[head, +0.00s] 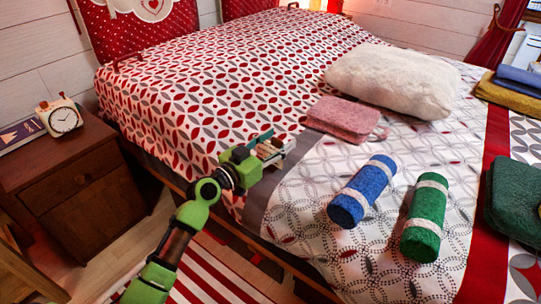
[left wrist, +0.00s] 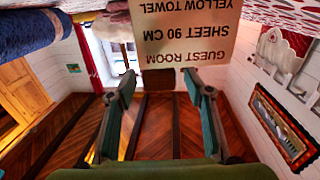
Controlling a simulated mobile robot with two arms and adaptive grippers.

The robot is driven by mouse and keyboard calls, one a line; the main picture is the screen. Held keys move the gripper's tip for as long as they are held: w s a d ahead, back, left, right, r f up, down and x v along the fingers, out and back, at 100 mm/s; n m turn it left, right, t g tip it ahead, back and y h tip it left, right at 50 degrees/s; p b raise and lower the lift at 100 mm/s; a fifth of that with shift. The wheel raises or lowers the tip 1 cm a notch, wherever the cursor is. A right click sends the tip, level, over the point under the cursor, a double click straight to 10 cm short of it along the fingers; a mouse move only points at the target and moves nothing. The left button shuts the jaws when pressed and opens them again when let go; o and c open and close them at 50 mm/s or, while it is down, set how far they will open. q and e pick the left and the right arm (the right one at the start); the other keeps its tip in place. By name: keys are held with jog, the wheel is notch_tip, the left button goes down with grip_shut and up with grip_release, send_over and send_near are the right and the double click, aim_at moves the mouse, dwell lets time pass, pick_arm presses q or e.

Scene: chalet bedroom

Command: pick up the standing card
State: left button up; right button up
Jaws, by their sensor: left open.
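The standing card (left wrist: 185,35) shows in the left wrist view as a cream card with dark text, upside down in that picture. It reads "GUEST ROOM", "SHEET 90 CM" and "YELLOW TOWEL". My left gripper (left wrist: 160,75) is open, its two fingertips apart near the card's edge in that picture. I cannot tell whether they touch it. In the head view my left gripper (head: 277,147) is over the near edge of the bed (head: 215,95), left of the pink folded towel. I cannot make out the card clearly there. My right gripper is not in view.
On the bed lie a pink folded towel (head: 343,118), a white pillow (head: 395,80), a blue roll (head: 362,190), a green roll (head: 425,217) and a dark green towel (head: 512,195). A nightstand (head: 70,165) with a clock (head: 63,118) stands left. The patterned cover's middle is clear.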

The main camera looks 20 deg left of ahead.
pick_arm(q)
grip_shut()
jog(key=shift+r, duration=0.15)
